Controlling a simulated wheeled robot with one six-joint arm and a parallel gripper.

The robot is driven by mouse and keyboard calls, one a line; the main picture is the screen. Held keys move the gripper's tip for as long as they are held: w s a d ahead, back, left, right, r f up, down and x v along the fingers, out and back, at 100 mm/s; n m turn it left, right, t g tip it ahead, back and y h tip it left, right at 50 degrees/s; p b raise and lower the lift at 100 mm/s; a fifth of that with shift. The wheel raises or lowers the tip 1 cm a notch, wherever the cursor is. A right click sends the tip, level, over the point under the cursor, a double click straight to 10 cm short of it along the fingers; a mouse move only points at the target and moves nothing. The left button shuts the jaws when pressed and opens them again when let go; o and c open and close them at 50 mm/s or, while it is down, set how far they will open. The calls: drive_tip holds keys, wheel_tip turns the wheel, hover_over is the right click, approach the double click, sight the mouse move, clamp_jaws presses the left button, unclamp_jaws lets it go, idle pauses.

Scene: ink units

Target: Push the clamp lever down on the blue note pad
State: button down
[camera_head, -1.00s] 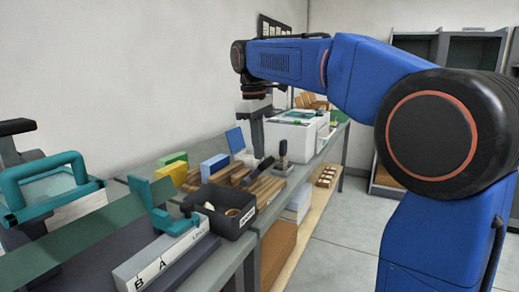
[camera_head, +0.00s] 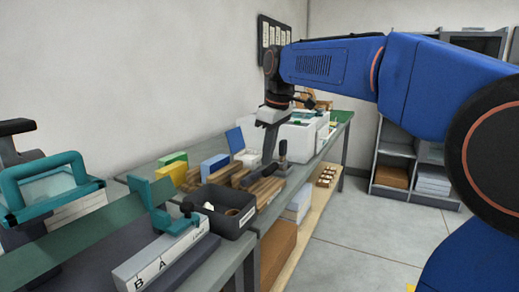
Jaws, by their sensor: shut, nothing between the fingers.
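A light blue block (camera_head: 214,168), which looks like the blue note pad, stands on the bench beside a green block and a yellow block. I cannot make out a clamp lever on it at this size. My gripper (camera_head: 267,160) points down, shut and empty, to the right of the blue block. Its tips are over or behind the brown wooden holder (camera_head: 262,188); I cannot tell whether they touch anything. A black-handled upright piece (camera_head: 283,152) stands just right of my gripper.
A dark open bin (camera_head: 226,220) with small items stands in front of the wooden holder. A green block (camera_head: 172,158), a yellow block (camera_head: 176,173) and an upright blue panel (camera_head: 235,139) are close by. White machines (camera_head: 298,138) stand behind. A teal-handled device (camera_head: 45,185) fills the near left.

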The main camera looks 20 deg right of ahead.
sight(273, 167)
drive_tip(key=shift+s+d+f+t+y, duration=0.9)
drive_tip(key=shift+f+t+y, duration=0.15)
drive_tip(key=shift+t+y, duration=0.05)
drive_tip(key=shift+s+d+f, duration=0.25)
drive_tip(key=shift+s+f, duration=0.05)
drive_tip(key=shift+f, duration=0.35)
drive_tip(key=shift+s+d+f, duration=0.2)
drive_tip(key=shift+s+f, duration=0.05)
drive_tip(key=shift+f, duration=0.4)
drive_tip(key=shift+s+f, duration=0.1)
drive_tip(key=shift+f, duration=0.1)
drive_tip(key=r, duration=0.5)
drive_tip(key=shift+s+a, duration=0.1)
drive_tip(key=shift+a, duration=0.2)
drive_tip(key=s+d+r, duration=0.4)
drive_tip(key=s+r, duration=0.1)
drive_tip(key=r, duration=0.2)
drive_tip(key=shift+r, duration=0.15)
